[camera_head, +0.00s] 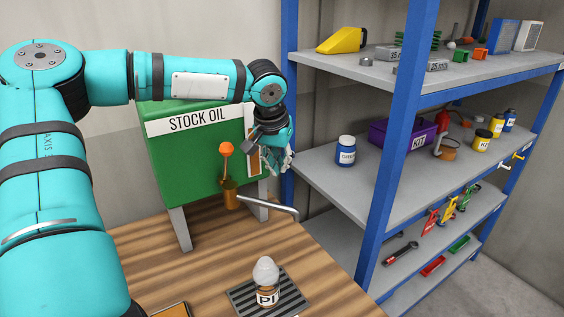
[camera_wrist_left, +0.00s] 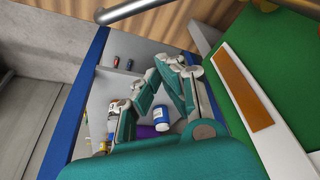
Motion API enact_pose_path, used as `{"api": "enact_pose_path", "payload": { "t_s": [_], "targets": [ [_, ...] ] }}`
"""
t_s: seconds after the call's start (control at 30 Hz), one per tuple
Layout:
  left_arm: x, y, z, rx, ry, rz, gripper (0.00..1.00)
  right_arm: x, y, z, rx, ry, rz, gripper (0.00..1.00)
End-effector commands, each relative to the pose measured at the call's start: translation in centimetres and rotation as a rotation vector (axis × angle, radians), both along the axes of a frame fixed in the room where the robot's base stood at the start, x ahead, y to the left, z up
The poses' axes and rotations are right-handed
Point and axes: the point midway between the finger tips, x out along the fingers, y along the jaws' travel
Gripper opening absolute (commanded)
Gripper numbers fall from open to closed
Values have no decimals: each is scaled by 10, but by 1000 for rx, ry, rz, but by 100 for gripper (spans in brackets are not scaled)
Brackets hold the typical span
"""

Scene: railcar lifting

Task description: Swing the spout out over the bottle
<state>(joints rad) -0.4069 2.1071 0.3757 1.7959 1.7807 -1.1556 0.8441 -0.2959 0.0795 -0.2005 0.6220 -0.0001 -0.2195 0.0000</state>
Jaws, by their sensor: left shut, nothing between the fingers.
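The green stock oil tank (camera_head: 195,155) stands on legs on the wooden bench. A brass tap (camera_head: 229,194) with an orange knob (camera_head: 226,149) sits at its front. The silver spout (camera_head: 268,206) runs from the tap to the right; its bent tip is right of and behind the bottle. A silver tube, apparently the spout (camera_wrist_left: 130,10), crosses the top of the left wrist view. The bottle (camera_head: 267,284), labelled "PI" with a pale rounded top, stands upright on a dark grate (camera_head: 243,299). My left gripper (camera_head: 287,165) is shut and empty, beyond the spout beside the tank's right end; its fingertips show in the wrist view (camera_wrist_left: 172,62).
A blue-framed shelf (camera_head: 395,140) stands close on the right, holding a blue jar (camera_head: 346,151), a purple kit box (camera_head: 402,133) and several tools. Its near post is close to my left gripper. The bench between tap and grate is clear.

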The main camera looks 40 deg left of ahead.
Motion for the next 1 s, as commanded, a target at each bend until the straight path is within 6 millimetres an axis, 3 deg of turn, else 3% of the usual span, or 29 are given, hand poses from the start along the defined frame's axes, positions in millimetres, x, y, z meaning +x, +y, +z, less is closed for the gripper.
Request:
{"api": "enact_pose_path", "payload": {
  "t_s": [0.2,0.37,0.7,1.0],
  "targets": [
    [13,6,-42,1,6,1,0,-11,-4,9,-6,16,2,78],
    [21,9,-68,0,4,2,0,-10,-5,14,-6,14,1,78],
    [-12,-4,-65,-2,-1,0,0,-2,-3,32,-4,2,1,78],
    [-16,-6,-67,-1,-2,2,0,-4,3,32,3,6,-2,78]
  ]
}}
